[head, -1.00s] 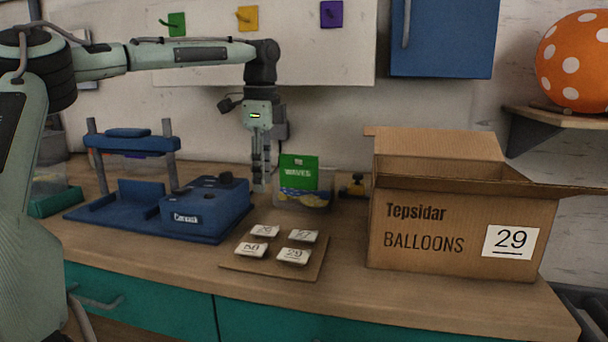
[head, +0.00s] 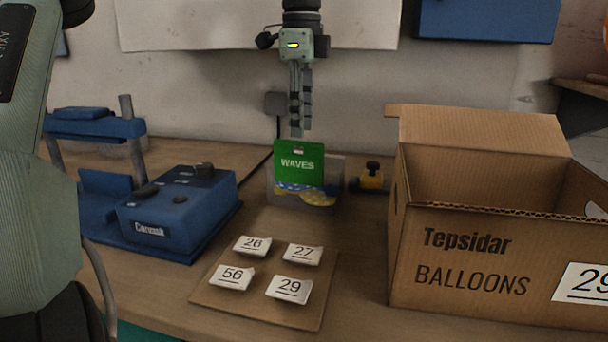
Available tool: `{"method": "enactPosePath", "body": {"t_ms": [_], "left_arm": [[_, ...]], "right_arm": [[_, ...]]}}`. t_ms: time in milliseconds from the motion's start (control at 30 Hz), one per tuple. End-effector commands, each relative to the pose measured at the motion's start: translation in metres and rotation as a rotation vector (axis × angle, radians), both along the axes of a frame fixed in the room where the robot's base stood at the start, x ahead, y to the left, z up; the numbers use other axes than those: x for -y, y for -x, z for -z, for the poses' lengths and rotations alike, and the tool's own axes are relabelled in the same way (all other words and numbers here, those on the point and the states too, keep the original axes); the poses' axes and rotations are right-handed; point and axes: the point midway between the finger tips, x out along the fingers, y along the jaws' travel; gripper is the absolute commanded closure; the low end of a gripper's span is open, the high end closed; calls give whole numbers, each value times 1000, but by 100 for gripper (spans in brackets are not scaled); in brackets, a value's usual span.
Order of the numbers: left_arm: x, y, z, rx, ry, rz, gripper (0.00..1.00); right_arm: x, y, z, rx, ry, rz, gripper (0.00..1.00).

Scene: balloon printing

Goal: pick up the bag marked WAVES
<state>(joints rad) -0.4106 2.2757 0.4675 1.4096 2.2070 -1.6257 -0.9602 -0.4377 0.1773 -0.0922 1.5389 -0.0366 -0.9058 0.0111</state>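The bag marked WAVES (head: 298,165) has a green top with white lettering and stands upright. Its lower part sits in a clear container (head: 338,182), where a blue and yellow pattern shows. My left gripper (head: 301,130) points straight down just above the bag's top edge. It looks apart from the bag, though the depth between them is hard to judge. Its fingers show as a narrow pair, so I cannot tell how far apart they are. Nothing shows held in them. My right gripper is not in view.
A cardboard box (head: 470,240) marked Tepsidar Balloons stands open at right. A blue machine (head: 180,210) stands at left. A board (head: 258,304) with several numbered white pieces lies in front of the bag. A small yellow item (head: 371,180) sits right of the container.

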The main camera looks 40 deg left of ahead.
Motion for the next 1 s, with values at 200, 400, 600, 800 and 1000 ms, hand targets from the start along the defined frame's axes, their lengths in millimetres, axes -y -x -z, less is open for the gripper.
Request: {"method": "enactPosePath", "body": {"t_ms": [200,400,600,800,1000], "left_arm": [[-3,6,31,-1,2,1,66],[-4,6,52,0,0,-1,66],[-4,6,54,1,0,-1,66],[-4,6,54,1,0,-1,84],[-4,6,54,0,1,-1,100]], "right_arm": [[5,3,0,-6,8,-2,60],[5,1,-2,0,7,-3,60],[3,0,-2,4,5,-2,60],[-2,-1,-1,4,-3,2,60],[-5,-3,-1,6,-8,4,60]]}}
